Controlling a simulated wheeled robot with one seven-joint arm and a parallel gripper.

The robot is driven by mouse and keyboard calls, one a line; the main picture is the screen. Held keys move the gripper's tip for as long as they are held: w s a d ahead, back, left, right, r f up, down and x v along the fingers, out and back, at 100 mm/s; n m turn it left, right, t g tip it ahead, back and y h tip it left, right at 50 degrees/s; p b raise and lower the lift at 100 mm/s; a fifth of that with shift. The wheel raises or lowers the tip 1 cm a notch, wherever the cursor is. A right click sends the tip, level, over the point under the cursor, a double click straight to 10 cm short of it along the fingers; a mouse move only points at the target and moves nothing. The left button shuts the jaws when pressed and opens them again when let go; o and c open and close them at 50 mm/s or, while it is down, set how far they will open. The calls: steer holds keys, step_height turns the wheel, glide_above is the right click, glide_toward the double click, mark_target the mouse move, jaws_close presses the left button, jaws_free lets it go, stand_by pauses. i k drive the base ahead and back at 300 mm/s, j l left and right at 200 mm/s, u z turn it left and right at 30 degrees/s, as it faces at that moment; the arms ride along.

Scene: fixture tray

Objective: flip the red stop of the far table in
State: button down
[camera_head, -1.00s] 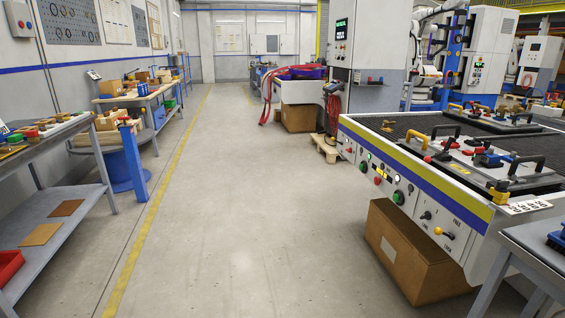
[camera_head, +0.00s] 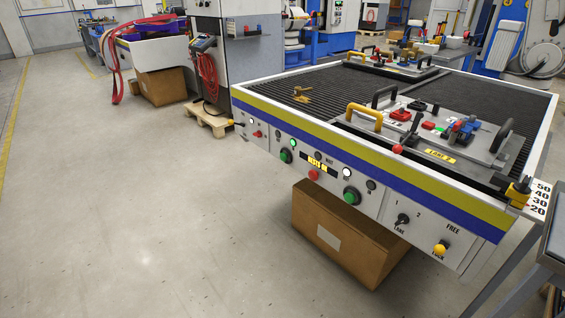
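Two machine tables show in the head view. The farther one (camera_head: 150,52), at the upper left, is white, with red hoses (camera_head: 113,75) hanging over its left side and something purple on top. I cannot make out a red stop on it at this distance. The nearer table (camera_head: 265,108) has a yellow and blue stripe, a dark ribbed top and a fixture plate (camera_head: 455,160) with handles. A small red ball knob (camera_head: 398,149) stands at that plate's front edge, and red blocks sit on the plate. My gripper is not in view.
A cardboard box (camera_head: 350,240) is under the nearer table and another (camera_head: 162,84) under the farther one. A grey cabinet (camera_head: 228,50) and a wooden pallet (camera_head: 210,118) stand between them. Open floor (camera_head: 130,200) lies on the left. A grey bench edge is at lower right.

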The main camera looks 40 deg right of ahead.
mark_target(313, 175)
steer(key=i, duration=1.45)
